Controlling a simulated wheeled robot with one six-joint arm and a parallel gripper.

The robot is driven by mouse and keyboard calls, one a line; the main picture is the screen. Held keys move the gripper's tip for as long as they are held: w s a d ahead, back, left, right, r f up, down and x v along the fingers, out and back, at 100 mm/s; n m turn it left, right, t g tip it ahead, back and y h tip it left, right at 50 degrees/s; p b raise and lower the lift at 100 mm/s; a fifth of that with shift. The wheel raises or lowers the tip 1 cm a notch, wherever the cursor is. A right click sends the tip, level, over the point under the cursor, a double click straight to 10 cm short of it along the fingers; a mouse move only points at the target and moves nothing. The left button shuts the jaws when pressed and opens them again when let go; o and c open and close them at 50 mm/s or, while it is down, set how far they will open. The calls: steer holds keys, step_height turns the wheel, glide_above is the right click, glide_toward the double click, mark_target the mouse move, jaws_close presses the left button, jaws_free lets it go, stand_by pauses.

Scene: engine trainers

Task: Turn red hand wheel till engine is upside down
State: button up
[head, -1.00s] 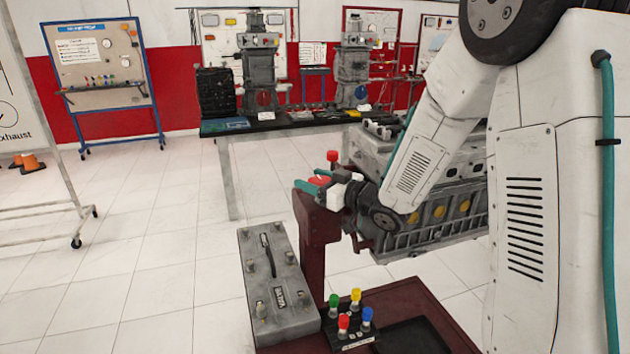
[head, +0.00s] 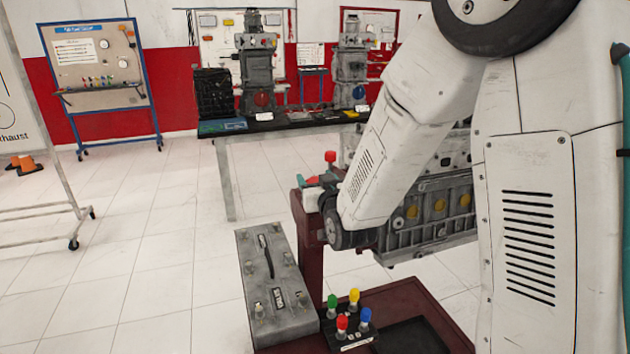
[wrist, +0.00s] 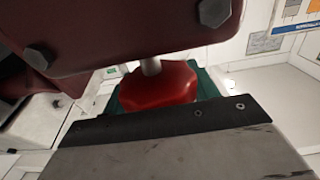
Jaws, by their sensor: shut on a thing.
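The red hand wheel (wrist: 158,86) fills the middle of the wrist view, on a short metal shaft below a dark red stand part. My gripper (head: 318,181) has teal fingers and is shut on the hand wheel at the top of the stand's post. Teal finger parts show on both sides of the wheel in the wrist view. In the head view only a little red of the wheel (head: 310,181) shows. The grey engine (head: 432,212) with yellow plugs hangs on the stand, partly hidden by my arm. I cannot tell which way up it is.
A red knob (head: 330,157) stands just behind my gripper. A table (head: 290,122) with other engines is at the back.

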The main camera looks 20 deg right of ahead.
steer(key=m+h, duration=0.2)
steer(key=h, duration=0.1)
steer(key=m+g+h, duration=0.1)
steer(key=m+h, duration=0.1)
steer(key=h, duration=0.2)
steer(key=shift+d+m+g, duration=0.2)
steer(key=shift+m+g, duration=0.1)
steer(key=m+g+h, duration=0.1)
steer(key=h, duration=0.1)
steer(key=m+g+h, duration=0.4)
steer(key=shift+s+d+h, duration=0.25)
steer(key=shift+d+h, duration=0.05)
steer(key=shift+d, duration=0.1)
steer(key=m+g+h, duration=0.1)
steer(key=g, duration=0.1)
steer(key=m+g+h, duration=0.1)
steer(key=m+g, duration=0.1)
steer(key=m+g+h, duration=0.1)
steer(key=m+g, duration=0.1)
steer(key=shift+s+d, duration=0.2)
steer(key=shift+s, duration=0.1)
steer(key=shift+s+d+m+g+h, duration=0.15)
steer(key=shift+m+g, duration=0.7)
steer(key=shift+g, duration=0.6)
steer(key=shift+s+a+m+g+h, duration=0.15)
steer(key=shift+m+g, duration=0.75)
steer(key=shift+g, duration=0.5)
steer(key=shift+s+d+m+g+h, duration=0.15)
steer(key=shift+m+g, duration=0.7)
steer(key=shift+g, duration=0.6)
